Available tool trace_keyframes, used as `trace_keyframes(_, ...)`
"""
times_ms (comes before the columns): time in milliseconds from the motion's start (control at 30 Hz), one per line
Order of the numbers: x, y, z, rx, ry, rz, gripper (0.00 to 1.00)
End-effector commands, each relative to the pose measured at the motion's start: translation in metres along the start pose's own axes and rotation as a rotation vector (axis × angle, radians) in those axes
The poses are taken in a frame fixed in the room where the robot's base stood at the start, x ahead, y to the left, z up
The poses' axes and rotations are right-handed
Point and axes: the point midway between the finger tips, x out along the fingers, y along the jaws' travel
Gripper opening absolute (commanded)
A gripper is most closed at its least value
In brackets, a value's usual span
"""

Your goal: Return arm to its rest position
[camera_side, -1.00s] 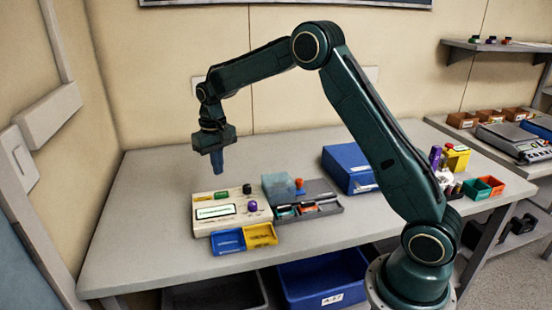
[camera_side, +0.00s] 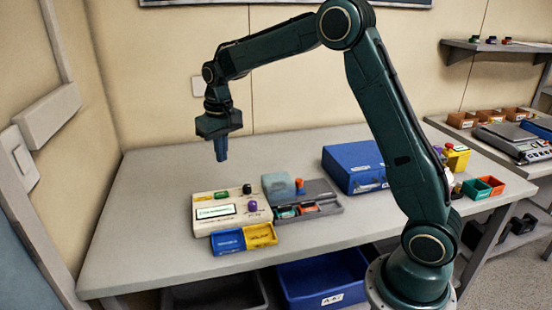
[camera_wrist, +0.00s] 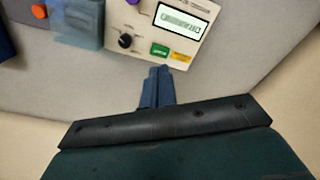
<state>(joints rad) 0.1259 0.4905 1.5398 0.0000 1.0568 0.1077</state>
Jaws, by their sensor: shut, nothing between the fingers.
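My gripper (camera_side: 221,152) is shut and empty. It points down and hangs in the air well above the table, over the back of the cream infusion pump (camera_side: 203,227). In the wrist view my gripper's blue fingers (camera_wrist: 158,75) are together, with nothing between them.
A translucent blue block (camera_side: 278,187) and a grey tray (camera_side: 328,206) lie right of the pump. Blue (camera_side: 228,241) and yellow (camera_side: 261,235) bins stand at its front. A blue box (camera_side: 354,168) stands farther right. The table's left side (camera_side: 145,210) is clear.

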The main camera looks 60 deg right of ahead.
Motion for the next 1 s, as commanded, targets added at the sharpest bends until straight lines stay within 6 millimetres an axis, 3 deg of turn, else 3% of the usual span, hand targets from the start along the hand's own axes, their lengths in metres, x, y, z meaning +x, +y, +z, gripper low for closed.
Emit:
trace_keyframes(200, -0.043, -0.004, 0.037, -0.031, 0.059, -0.007, 0.00)
trace_keyframes(500, -0.088, -0.006, 0.093, -0.073, 0.138, -0.018, 0.00)
trace_keyframes(1000, -0.125, -0.002, 0.197, -0.142, 0.268, -0.035, 0.00)
